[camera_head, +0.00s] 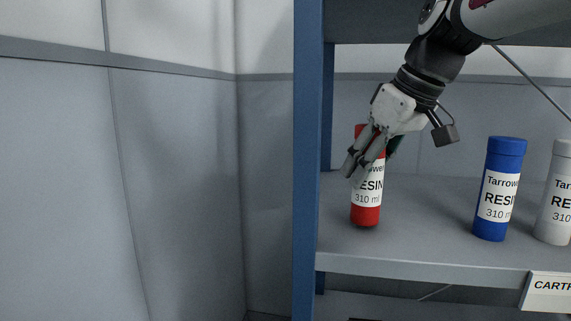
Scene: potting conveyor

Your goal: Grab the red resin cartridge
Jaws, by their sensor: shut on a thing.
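The red resin cartridge (366,213) stands upright at the left end of the grey shelf (420,250), close to the blue post. It has a white label with "RESIN" and "310 ml" on it. My gripper (362,166) comes down from the upper right and is shut on the cartridge's upper part. Its fingers cover part of the label and the upper body. The cartridge's base appears at shelf level; I cannot tell whether it touches the shelf.
A blue cartridge (497,190) stands to the right, with a grey-white cartridge (556,195) beside it, cut by the picture's edge. The blue post (307,160) rises just left of the red cartridge. A label plate (548,291) hangs on the shelf's front edge. Shelf between red and blue is clear.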

